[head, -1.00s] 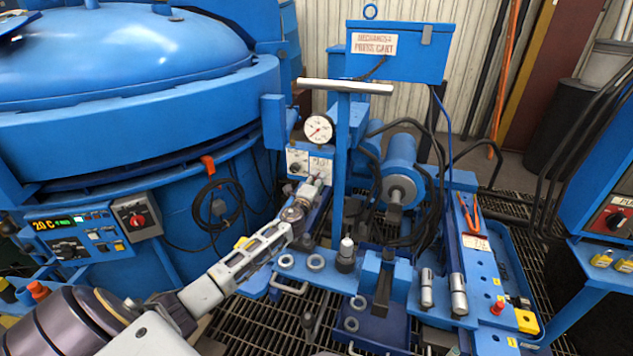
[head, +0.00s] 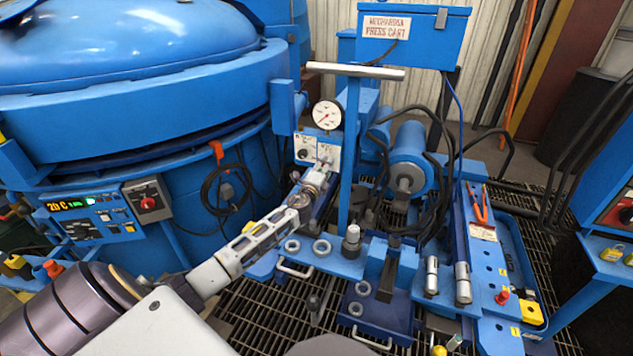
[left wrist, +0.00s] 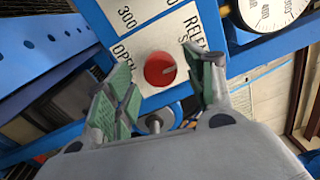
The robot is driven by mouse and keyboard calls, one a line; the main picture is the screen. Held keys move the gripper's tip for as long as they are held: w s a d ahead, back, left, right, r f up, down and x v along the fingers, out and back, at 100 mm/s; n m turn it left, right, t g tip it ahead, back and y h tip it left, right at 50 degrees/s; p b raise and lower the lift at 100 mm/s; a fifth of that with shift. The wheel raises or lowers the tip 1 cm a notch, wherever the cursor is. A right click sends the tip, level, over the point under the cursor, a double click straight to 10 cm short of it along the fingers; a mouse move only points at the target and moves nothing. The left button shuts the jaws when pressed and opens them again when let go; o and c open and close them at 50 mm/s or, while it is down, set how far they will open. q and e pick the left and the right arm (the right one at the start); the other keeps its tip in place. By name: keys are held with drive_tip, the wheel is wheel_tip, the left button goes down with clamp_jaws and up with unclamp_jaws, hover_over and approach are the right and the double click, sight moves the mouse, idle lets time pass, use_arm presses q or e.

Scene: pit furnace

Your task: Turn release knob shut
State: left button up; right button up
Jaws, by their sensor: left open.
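The release knob (left wrist: 160,69) is a round red knob with a pale pointer mark toward the right in the left wrist view. It sits on a white plate (left wrist: 145,18) with partly visible lettering: "OPEN" on one side, "RELE" on the other. My left gripper (left wrist: 156,88) is open, its green-padded fingers either side of the knob in the picture; contact cannot be told. In the head view the left gripper (head: 321,172) is at the panel (head: 327,153) below the gauge, and the knob is mostly hidden. My right gripper is not seen.
A dial gauge (head: 327,114) stands just above the panel, and a black knob (head: 303,153) is left of it. A blue post with a pale crossbar (head: 355,71) rises close at the right. The blue furnace (head: 150,105) fills the left. Hoses and a cylinder (head: 408,160) lie right.

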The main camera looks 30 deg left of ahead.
use_arm(q)
drive_tip(key=v, duration=1.1)
drive_tip(key=shift+s+d, duration=0.15)
drive_tip(key=shift+s, duration=0.15)
idle(0.4)
idle(0.6)
